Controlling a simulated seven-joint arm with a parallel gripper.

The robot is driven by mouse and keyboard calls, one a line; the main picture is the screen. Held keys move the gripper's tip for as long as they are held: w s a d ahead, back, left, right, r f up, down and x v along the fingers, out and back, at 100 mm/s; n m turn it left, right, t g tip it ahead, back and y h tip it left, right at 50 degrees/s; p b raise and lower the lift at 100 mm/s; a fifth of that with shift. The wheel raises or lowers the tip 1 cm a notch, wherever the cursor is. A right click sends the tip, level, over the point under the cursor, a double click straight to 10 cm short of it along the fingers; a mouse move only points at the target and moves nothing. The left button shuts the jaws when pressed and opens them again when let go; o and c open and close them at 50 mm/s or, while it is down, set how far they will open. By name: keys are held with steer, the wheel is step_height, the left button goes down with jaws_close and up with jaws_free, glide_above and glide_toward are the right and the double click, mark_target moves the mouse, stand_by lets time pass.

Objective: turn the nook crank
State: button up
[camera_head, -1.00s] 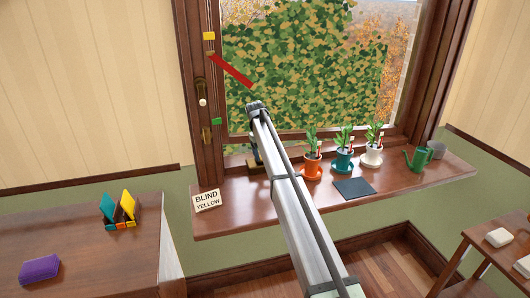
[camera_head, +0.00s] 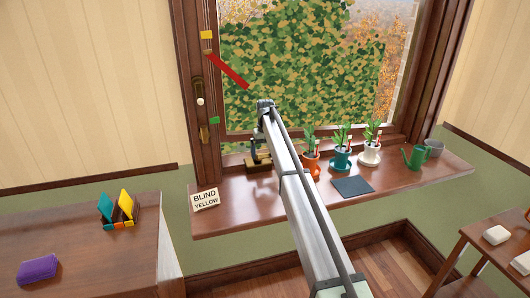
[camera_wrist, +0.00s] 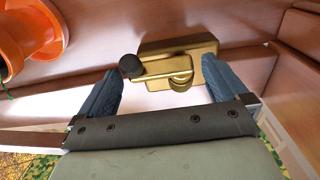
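The nook crank is a brass housing (camera_wrist: 205,47) on the window sill with a brass crank arm and a black knob (camera_wrist: 131,66). In the head view the brass base (camera_head: 259,165) shows at the left part of the sill, partly behind my arm. My gripper (camera_wrist: 161,65) is open, with its dark blue fingers spread over the crank. In the wrist view the knob is just inside the left finger and the housing reaches behind the right finger. I cannot tell whether either finger touches. Nothing is held.
A card (camera_head: 205,199) reading "BLIND YELLOW" stands on the sill. A red bar (camera_head: 228,71) slants down from the window frame, between yellow (camera_head: 207,35) and green (camera_head: 214,120) markers. An orange pot (camera_head: 310,164) stands close right of the crank, with more pots beyond.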

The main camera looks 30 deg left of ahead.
mark_target(265, 155)
step_height(265, 155, up, 14)
steer(key=shift+s, duration=0.15)
stand_by(0.6)
steer(key=shift+d+f, duration=0.1)
steer(key=shift+d, duration=0.05)
stand_by(0.4)
